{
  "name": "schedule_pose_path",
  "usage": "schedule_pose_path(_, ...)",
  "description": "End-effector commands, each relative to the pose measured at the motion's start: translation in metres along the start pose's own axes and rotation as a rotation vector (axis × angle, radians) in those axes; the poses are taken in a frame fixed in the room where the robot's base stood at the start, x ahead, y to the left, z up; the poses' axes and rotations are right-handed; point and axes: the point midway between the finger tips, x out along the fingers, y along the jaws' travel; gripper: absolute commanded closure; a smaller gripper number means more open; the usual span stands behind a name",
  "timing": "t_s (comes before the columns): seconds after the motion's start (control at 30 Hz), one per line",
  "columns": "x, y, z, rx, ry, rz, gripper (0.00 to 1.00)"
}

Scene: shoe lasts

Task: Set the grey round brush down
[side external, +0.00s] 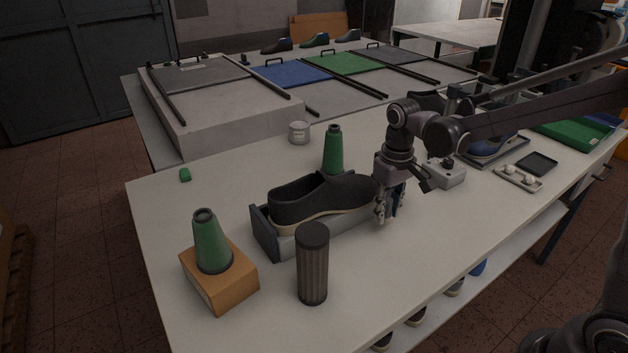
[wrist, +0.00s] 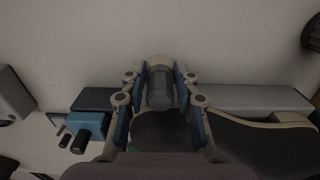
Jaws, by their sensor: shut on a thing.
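The grey round brush (wrist: 160,88) is between the fingers of my gripper (wrist: 160,102) in the wrist view, with its rounded grey end showing. My gripper is shut on it. In the side external view my gripper (side external: 388,205) points down at the right end of the shoe holder, by the toe of a dark shoe. The fingers hide most of the brush there, and I cannot tell whether it touches the table.
The dark shoe (side external: 318,199) lies in a grey holder (side external: 262,228). A dark ribbed cylinder (side external: 312,265) and a green cone on a cardboard box (side external: 222,284) stand in front. A grey box (side external: 447,174) is behind my gripper. The front right tabletop (side external: 425,250) is clear.

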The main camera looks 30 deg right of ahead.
Motion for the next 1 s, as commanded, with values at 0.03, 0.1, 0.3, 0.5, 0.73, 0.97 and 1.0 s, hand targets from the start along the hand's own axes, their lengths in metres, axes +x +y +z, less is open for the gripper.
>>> schedule_pose_path(0.03, 0.000, 0.000, 0.000, -0.004, 0.000, 0.000, 0.99)
schedule_pose_path(0.1, 0.000, 0.000, 0.000, -0.004, 0.000, 0.000, 0.99)
schedule_pose_path(0.3, 0.000, 0.000, 0.000, -0.002, 0.000, 0.000, 0.99)
schedule_pose_path(0.5, 0.000, 0.000, 0.000, 0.000, 0.000, 0.000, 0.99)
schedule_pose_path(0.73, -0.013, 0.000, 0.000, 0.000, 0.000, 0.000, 0.99)
schedule_pose_path(0.97, -0.062, 0.000, 0.000, 0.000, 0.000, 0.000, 0.99)
schedule_pose_path(1.0, -0.070, 0.000, 0.000, 0.000, 0.000, 0.000, 0.99)
